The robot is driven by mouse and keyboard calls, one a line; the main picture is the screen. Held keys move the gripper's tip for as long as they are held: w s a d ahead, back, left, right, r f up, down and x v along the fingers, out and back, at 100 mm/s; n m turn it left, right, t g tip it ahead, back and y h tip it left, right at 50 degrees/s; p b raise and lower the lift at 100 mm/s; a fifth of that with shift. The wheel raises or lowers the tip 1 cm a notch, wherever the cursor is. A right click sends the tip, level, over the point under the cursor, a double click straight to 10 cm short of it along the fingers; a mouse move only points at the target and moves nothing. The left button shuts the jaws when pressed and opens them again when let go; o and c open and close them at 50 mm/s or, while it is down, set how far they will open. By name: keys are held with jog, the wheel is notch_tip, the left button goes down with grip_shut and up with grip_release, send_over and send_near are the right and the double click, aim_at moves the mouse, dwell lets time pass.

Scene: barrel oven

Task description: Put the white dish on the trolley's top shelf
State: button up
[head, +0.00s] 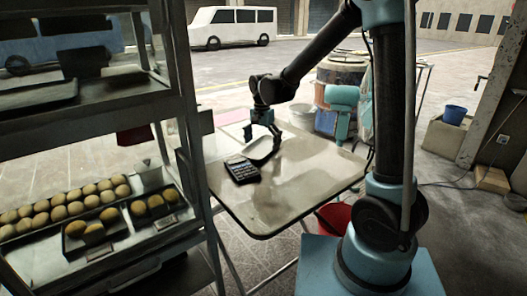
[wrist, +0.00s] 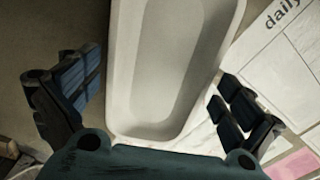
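The white dish (head: 262,152) is long and shallow with rounded corners and lies on the folding table (head: 300,185), beside a dark calculator. My gripper (head: 262,135) is over the dish's far end, pointing down. In the wrist view the dish (wrist: 178,50) lies between the two spread fingers of my gripper (wrist: 158,78). There is a gap on the left; the right finger is close to the rim, and I cannot tell whether it touches. A metal rack (head: 185,75) at the left, perhaps the trolley, has an upper shelf (head: 120,97) bearing trays.
The calculator (head: 242,169) is just left of the dish. A printed sheet (wrist: 270,60) lies beside the dish in the wrist view. Rolls (head: 70,205) and small trays fill the rack's lower level. The table's near right part is bare. A red bucket (head: 336,218) stands below.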

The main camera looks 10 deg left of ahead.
jog(key=c, duration=1)
